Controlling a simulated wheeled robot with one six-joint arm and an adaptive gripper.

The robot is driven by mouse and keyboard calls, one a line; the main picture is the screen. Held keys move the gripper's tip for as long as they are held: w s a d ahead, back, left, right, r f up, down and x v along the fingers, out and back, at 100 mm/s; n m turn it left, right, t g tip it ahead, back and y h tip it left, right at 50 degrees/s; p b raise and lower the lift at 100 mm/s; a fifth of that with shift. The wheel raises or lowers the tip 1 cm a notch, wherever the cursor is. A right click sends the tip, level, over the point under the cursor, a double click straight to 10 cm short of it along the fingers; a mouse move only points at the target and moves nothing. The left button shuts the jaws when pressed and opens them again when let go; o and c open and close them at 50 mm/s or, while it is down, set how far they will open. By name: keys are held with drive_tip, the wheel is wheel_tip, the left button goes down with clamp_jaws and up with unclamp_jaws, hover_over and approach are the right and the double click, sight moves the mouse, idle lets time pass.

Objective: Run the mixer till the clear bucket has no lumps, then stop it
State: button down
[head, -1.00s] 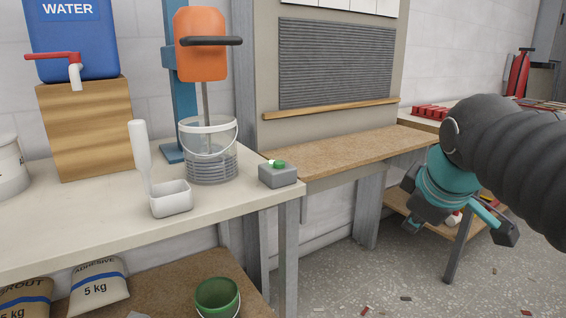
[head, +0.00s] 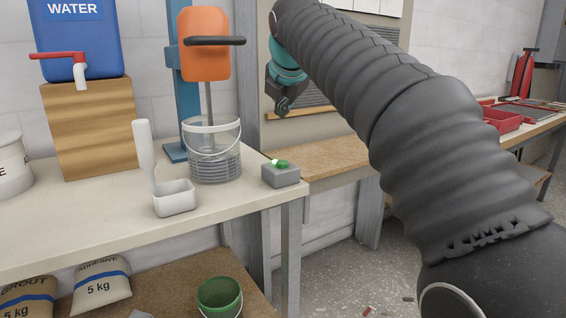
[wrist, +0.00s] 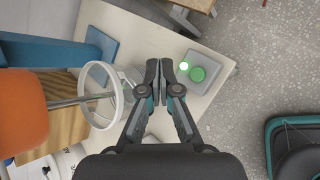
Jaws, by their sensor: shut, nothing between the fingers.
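The orange mixer (head: 203,45) hangs on a blue stand, its shaft reaching down into the clear bucket (head: 213,165). The bucket stands on the bench; its lower part looks grey and banded, and I cannot tell whether there are lumps. A grey switch box (head: 281,176) with a green button (head: 280,164) and a small bright light sits at the bench's right corner. In the wrist view the green button (wrist: 197,74) lies just right of the fingertips. My gripper (wrist: 166,66) is shut and empty, above the bench; the head view also shows it (head: 284,105), higher than the box.
A white scoop (head: 174,197) stands in front of the bucket. A blue water container (head: 72,40) with a red tap is on a wooden block at left. Bags and a green bucket (head: 219,297) are below the bench. A wooden ledge (head: 335,158) is behind the box.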

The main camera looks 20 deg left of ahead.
sight(283, 163)
wheel_tip(283, 163, down, 9)
drive_tip(key=b, duration=0.5)
drive_tip(key=shift+r, duration=0.1)
idle(1.7)
drive_tip(key=shift+f, duration=0.45)
drive_tip(key=shift+f+b, duration=0.4)
drive_tip(key=shift+f, duration=0.1)
idle(0.8)
drive_tip(key=shift+r, duration=0.1)
drive_tip(key=shift+r+p, duration=0.85)
drive_tip(key=shift+p, duration=0.25)
